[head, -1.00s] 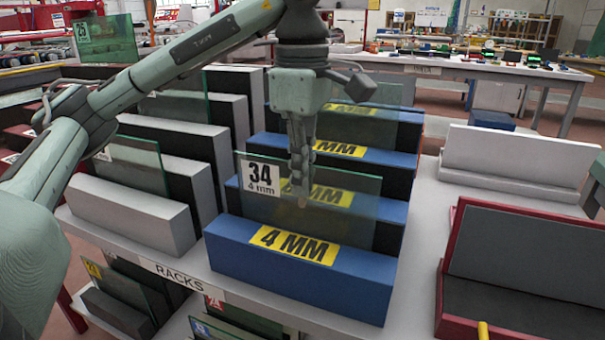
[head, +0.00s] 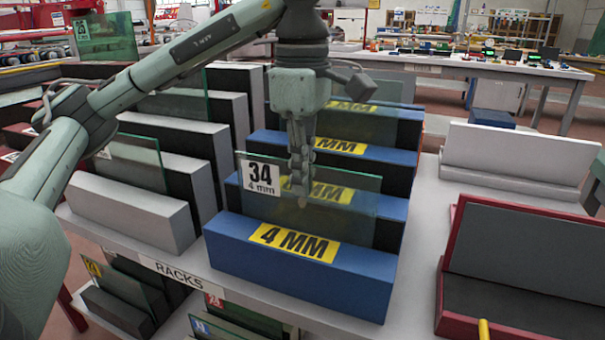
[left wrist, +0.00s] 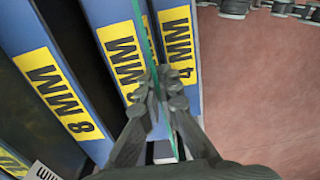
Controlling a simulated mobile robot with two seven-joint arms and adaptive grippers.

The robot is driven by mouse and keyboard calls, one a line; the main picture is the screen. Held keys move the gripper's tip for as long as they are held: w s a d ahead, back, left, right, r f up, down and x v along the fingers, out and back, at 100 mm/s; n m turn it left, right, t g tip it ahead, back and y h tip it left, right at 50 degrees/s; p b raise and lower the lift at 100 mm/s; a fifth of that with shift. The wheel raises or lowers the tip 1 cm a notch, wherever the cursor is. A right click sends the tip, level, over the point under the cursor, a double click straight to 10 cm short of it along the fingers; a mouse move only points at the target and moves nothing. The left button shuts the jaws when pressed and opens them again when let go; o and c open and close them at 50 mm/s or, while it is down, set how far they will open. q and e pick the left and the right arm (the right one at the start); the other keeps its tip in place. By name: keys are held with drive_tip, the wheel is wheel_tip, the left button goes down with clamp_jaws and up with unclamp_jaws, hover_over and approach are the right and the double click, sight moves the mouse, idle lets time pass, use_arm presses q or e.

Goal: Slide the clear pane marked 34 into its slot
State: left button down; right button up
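The clear pane marked 34 (head: 345,192) stands upright behind the front blue block labelled 4 MM (head: 300,265). Its white label reads 34, 4 mm. My left gripper (head: 301,200) points down at the pane's upper middle. In the left wrist view the gripper's fingers (left wrist: 160,90) close on both faces of the pane, which shows there as a thin green edge (left wrist: 139,25). The pane's lower edge is hidden behind the front block, so I cannot tell whether it touches the bottom of the slot. My right gripper is not in view.
More blue blocks with yellow labels stand behind, some holding panes. Grey racks with panes (head: 135,205) stand to the left. A dark red-edged tray (head: 520,260) and a pale stand (head: 520,160) are at the right. The white shelf (head: 420,215) between is clear.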

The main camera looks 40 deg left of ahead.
use_arm(q)
drive_tip(key=shift+f, duration=0.25)
drive_tip(key=c, duration=1.6)
unclamp_jaws()
drive_tip(key=shift+c, duration=0.2)
wheel_tip(320, 180, up, 12)
drive_tip(key=shift+s, duration=0.1)
